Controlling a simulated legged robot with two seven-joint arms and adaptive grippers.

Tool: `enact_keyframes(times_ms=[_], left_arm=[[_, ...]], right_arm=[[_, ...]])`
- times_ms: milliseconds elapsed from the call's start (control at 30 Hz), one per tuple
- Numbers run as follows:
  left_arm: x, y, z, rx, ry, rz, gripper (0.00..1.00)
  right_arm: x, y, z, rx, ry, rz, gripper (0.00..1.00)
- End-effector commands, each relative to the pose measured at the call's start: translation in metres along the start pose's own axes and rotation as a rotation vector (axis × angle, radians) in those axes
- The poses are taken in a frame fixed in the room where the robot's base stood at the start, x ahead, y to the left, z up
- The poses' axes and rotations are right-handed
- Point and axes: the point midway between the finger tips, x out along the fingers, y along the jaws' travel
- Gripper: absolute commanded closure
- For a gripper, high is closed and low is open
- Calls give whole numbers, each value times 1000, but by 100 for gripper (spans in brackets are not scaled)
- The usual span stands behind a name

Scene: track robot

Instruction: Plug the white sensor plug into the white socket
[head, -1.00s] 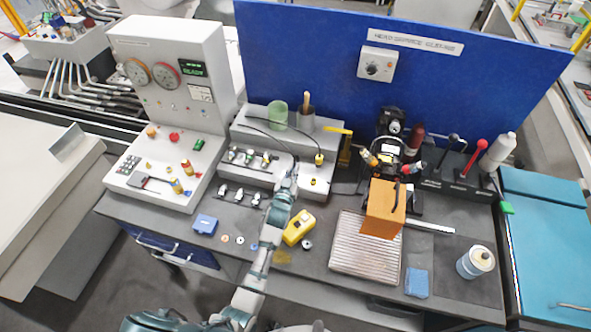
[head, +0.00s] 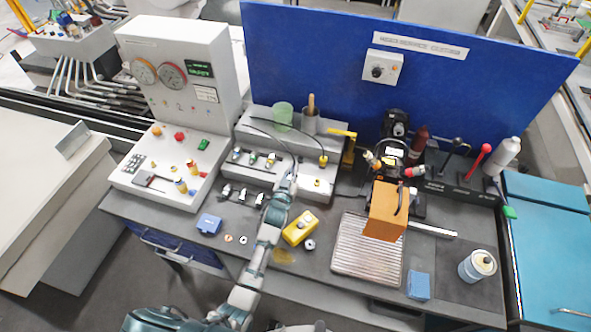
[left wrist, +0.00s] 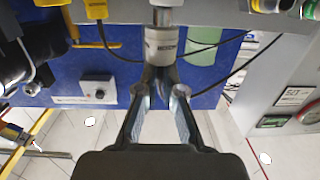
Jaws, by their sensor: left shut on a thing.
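My left gripper (head: 290,182) is at the front of the grey stepped block (head: 262,180), right of its row of coloured connectors (head: 254,158). In the left wrist view, my left gripper (left wrist: 162,88) is shut on the white sensor plug (left wrist: 163,44), a pale grey-white cylinder between its fingertips. A metallic narrower part (left wrist: 162,16) lies in line beyond the plug, against the block; I cannot tell whether it belongs to the plug or the socket. The white socket is not clearly identifiable. My right gripper is not in view.
A yellow plug (head: 323,160) on a black cable stands on the block, right of my gripper. A green cup (head: 283,116) is behind. A yellow device (head: 300,227) lies in front. An orange box (head: 386,211) is above a ribbed plate (head: 366,255) at right.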

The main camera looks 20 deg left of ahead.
Motion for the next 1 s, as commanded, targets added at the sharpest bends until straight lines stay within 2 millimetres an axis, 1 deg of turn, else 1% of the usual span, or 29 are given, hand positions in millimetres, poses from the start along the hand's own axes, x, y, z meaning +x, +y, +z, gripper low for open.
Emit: enact_keyframes(times_ms=[100, 200, 467, 700, 1000], left_arm=[[0, 1, 0, 0, 0, 0, 100], [0, 2, 0, 0, 0, 0, 100], [0, 0, 0, -1, 1, 0, 100], [0, -8, -1, -5, 0, 0, 100], [0, -9, 0, -7, 0, 0, 100]], right_arm=[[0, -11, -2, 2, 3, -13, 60], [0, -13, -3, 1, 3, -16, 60], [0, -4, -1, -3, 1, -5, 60], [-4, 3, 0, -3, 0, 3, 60], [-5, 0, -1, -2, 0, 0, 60]])
